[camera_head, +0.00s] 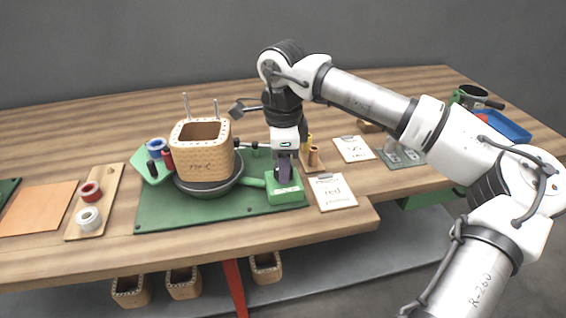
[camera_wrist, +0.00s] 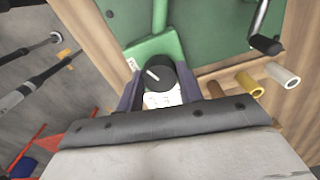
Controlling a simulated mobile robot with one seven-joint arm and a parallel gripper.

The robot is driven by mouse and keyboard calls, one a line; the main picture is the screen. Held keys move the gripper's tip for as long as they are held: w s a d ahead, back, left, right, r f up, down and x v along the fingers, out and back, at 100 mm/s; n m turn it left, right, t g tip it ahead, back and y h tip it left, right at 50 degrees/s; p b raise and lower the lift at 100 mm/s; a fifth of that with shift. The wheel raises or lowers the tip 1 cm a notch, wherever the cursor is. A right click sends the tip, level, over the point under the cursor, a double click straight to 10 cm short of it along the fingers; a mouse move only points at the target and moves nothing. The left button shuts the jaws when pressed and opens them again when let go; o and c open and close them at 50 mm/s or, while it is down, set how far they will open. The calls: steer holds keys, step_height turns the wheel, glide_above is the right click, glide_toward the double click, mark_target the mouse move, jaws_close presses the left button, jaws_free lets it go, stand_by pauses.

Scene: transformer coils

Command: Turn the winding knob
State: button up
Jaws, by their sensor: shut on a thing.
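The winding knob (camera_wrist: 158,74) is a round black dial with a white pointer line, seen in the wrist view on the green control box (camera_head: 285,193). My gripper (camera_head: 285,172) points down over this box. In the wrist view, the two dark fingers of my gripper (camera_wrist: 161,82) stand on either side of the knob and are shut on it. The pointer line slants toward the upper left. In the head view the fingers and wrist hide the knob. A wooden coil former (camera_head: 205,163) stands upright in a dark dish (camera_head: 210,188) left of the box.
The green base mat (camera_head: 160,220) lies under the box and dish. A printed card (camera_head: 333,192) lies right of the box. Small coloured tubes (camera_wrist: 250,84) stand close to my gripper. A wooden board with red and white spools (camera_head: 90,205) lies at left. A crank handle (camera_wrist: 265,44) is nearby.

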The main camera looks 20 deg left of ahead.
steer(key=o, duration=1)
step_height(320, 180, up, 14)
steer(key=shift+f, duration=0.1)
steer(key=shift+s, duration=0.1)
stand_by(0.4)
